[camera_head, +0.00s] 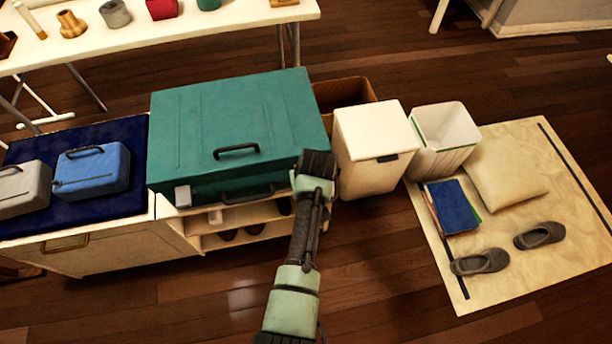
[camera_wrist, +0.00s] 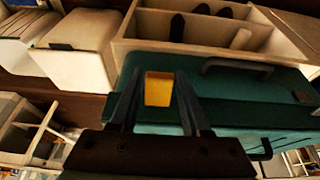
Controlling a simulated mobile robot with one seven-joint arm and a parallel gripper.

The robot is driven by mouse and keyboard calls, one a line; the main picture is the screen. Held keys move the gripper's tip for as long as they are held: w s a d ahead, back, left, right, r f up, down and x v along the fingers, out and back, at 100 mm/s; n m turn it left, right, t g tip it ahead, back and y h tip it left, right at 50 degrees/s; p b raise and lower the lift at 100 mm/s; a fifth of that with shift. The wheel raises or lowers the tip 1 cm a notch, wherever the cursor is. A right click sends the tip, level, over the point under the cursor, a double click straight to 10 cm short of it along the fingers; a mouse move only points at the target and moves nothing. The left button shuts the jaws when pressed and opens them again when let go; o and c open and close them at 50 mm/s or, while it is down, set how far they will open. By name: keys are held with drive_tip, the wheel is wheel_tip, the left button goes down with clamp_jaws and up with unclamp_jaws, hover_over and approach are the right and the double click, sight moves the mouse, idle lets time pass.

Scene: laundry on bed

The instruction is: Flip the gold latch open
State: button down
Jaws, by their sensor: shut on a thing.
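A large teal case (camera_head: 235,120) lies shut on a low shelf unit, and its side with a dark handle also shows in the wrist view (camera_wrist: 225,88). The gold latch (camera_wrist: 158,92) is a small yellow block at the case's edge, between my gripper's two dark fingers in the wrist view (camera_wrist: 158,78). My gripper is shut on the latch. In the head view my gripper (camera_head: 315,165) is at the front right corner of the case and hides the latch. A pale grey latch (camera_head: 183,196) is at the front left of the case.
A white lidded bin (camera_head: 373,150) stands close to the right of my gripper, with an open white bin (camera_head: 445,135) beyond it. A brown box (camera_head: 343,92) is behind. A blue case (camera_head: 92,172) and a grey case (camera_head: 22,190) lie to the left.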

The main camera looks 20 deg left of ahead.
drive_tip(key=shift+w+r+g+h, duration=0.15)
drive_tip(key=shift+r+g+h, duration=0.45)
drive_tip(key=shift+g, duration=0.3)
drive_tip(key=shift+a, duration=0.1)
drive_tip(key=shift+c, duration=2.4)
unclamp_jaws()
wheel_tip(320, 180, up, 13)
drive_tip(key=s+d+p, duration=0.1)
drive_tip(key=p, duration=0.3)
drive_tip(key=shift+s, duration=0.35)
drive_tip(key=shift+f, duration=0.15)
